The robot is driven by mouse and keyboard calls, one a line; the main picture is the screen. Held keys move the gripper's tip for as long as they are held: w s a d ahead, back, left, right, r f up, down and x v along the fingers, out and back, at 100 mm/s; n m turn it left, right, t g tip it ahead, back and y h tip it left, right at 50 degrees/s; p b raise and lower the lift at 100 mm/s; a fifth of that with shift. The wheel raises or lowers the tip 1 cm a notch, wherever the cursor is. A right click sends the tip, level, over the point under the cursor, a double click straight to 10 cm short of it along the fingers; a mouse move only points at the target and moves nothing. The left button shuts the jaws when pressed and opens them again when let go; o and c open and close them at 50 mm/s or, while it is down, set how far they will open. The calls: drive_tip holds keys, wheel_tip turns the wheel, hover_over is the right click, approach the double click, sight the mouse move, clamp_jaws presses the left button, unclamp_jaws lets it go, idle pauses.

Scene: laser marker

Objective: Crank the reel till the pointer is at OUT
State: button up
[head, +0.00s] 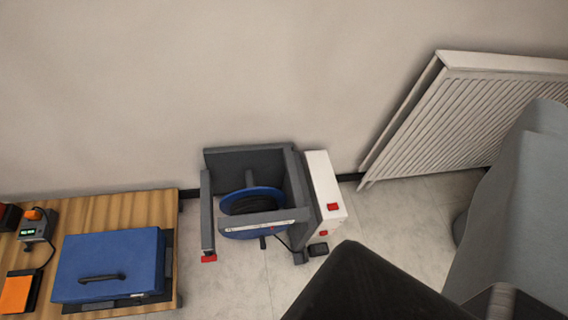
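The reel (262,197) is a blue-flanged drum wound with dark cable, set in a grey frame (207,212) on the floor by the wall. A pale scale strip (250,222) runs along the front bar. A tiny red mark, possibly the pointer (271,229), sits right of the strip's middle. The lettering is too small to read, so I cannot tell whether it is at OUT. A small dark stub (262,243) shows below the bar; I cannot tell whether it is the crank. No gripper fingers show.
A white box (322,190) with a red switch (333,207) stands against the frame's right side. A wooden table (125,211) with a blue case (110,262) is at left. A white radiator (465,110) is at right. Dark and grey parts, probably mine, cover the lower right.

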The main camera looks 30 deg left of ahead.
drive_tip(key=w+f+n+g+y, duration=0.1)
drive_tip(key=w+f+n+y, duration=0.1)
drive_tip(key=w+f, duration=1.15)
drive_tip(key=w+f+n+g+y, duration=0.1)
drive_tip(key=w+f+n+y, duration=0.15)
drive_tip(key=w+f, duration=1.1)
drive_tip(key=g+y, duration=0.4)
drive_tip(key=y, duration=0.5)
approach(263, 246)
drive_tip(key=shift+t, duration=0.3)
drive_tip(key=x, duration=0.3)
drive_tip(key=f+x, duration=0.1)
drive_tip(key=x, duration=0.6)
drive_tip(key=shift+w+a+f, duration=0.1)
drive_tip(key=shift+a+f, duration=0.05)
drive_tip(key=shift+f, duration=0.1)
